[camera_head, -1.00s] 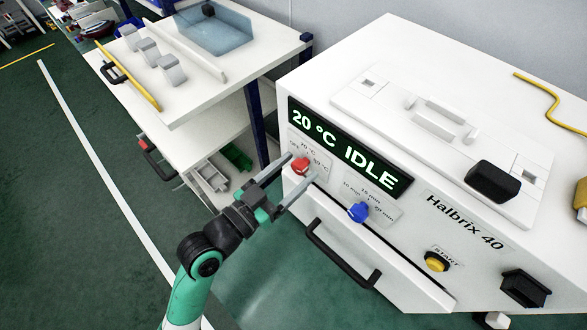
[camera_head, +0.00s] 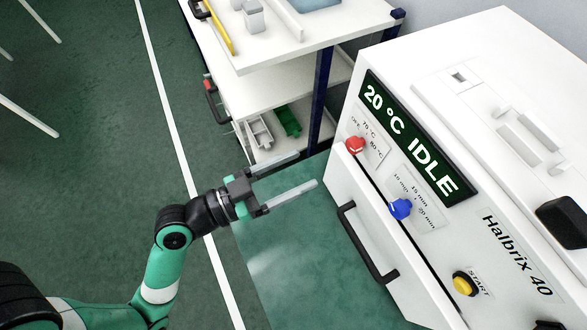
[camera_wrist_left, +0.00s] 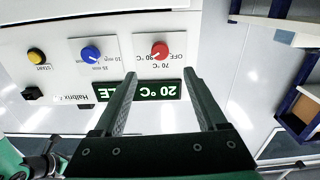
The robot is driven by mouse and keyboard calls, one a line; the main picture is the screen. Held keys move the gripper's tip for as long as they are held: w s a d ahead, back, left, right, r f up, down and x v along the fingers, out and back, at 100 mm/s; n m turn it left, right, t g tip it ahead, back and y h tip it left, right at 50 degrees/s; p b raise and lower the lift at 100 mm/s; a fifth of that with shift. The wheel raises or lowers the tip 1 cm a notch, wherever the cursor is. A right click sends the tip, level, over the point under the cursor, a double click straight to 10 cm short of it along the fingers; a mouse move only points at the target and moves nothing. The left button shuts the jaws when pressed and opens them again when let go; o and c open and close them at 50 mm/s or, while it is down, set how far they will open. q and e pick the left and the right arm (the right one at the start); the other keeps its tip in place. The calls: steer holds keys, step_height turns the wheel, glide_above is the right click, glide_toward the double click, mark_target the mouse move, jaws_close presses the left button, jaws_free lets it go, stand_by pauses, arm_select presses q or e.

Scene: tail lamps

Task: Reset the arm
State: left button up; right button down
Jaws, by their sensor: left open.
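My left gripper (camera_head: 292,180) is open and empty over the green floor, left of the white Halbrix 40 machine. A clear gap separates its fingertips from the machine's front. The left wrist view also shows my left gripper (camera_wrist_left: 158,82) with its fingers apart and nothing between them. My right gripper is not in view. The machine's display (camera_head: 418,140) reads 20 °C IDLE. Below it are a red knob (camera_head: 354,145), a blue knob (camera_head: 400,208) and a yellow START button (camera_head: 465,283).
A black handle (camera_head: 366,243) sticks out from the machine's lower front. Green floor lies open at left.

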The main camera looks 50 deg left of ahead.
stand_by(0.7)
arm_select(q)
steer(key=w+d+r+m+t+h, duration=0.2)
steer(key=w+r+m, duration=0.1)
steer(key=r, duration=0.8)
steer(key=w+d+r+m+t+h, duration=0.2)
steer(key=w+r, duration=0.1)
steer(key=r, duration=0.9)
steer(key=a+r+n+t+y+p, duration=0.1)
steer(key=r+n+t+y+p, duration=0.1)
steer(key=r+p, duration=0.8)
steer(key=s+a+r+n+t+y+p, duration=0.1)
steer(key=r+p, duration=1)
steer(key=r, duration=1.1)
steer(key=s+a+r+n+t+y+p, duration=0.1)
steer(key=a+r+n+t+y+p, duration=0.1)
steer(key=r+p, duration=0.9)
step_height(320, 180, up, 6)
steer(key=shift+s+a+f+n+t+y, duration=0.1)
steer(key=shift+s+a+n+t+y, duration=0.2)
steer(key=shift+n+t+y, duration=0.55)
steer(key=shift+n+g+y, duration=0.25)
